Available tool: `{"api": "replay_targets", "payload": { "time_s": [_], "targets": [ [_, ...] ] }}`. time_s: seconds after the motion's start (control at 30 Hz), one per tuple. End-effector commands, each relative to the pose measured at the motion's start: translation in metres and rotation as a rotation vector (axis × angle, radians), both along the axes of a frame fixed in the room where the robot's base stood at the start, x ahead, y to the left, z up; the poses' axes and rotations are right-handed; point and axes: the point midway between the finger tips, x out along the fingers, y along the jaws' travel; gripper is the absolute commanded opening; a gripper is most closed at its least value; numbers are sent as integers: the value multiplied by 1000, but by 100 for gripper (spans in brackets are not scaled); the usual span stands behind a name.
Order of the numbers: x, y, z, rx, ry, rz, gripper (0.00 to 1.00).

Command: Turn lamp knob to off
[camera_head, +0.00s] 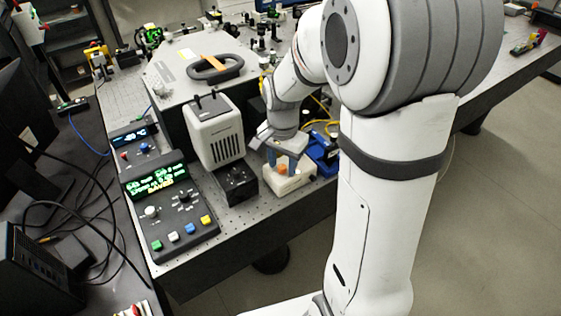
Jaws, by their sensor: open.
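My gripper (284,163) points down at the front edge of the bench, its blue fingers apart. It is over a small cream box (290,185). A small orange part (282,170), perhaps a knob, shows between the fingertips; I cannot tell if they touch it. A pale vented housing (214,131), which looks like a lamp, stands left of the gripper. A black box (238,186) with small dark controls on top sits in front of it. No label shows which control is the lamp knob, and its setting is too small to read.
A black control unit (171,243) with a lit green display, knobs and several coloured buttons stands left of the black box. A blue device (321,150) is close right of the cream box. A grey lidded case (172,70) lies behind. Loose cables (84,213) are at left.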

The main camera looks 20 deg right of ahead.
Motion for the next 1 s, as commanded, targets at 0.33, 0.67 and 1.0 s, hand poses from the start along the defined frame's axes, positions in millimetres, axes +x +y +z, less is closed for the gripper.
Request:
{"api": "replay_targets", "payload": {
  "time_s": [0.33, 0.67, 1.0],
  "targets": [
    [0, 0, 0, 0, 0, 1, 28],
    [0, 1, 0, 0, 0, 2, 1],
    [0, 1, 0, 0, 0, 6, 0]
  ]
}}
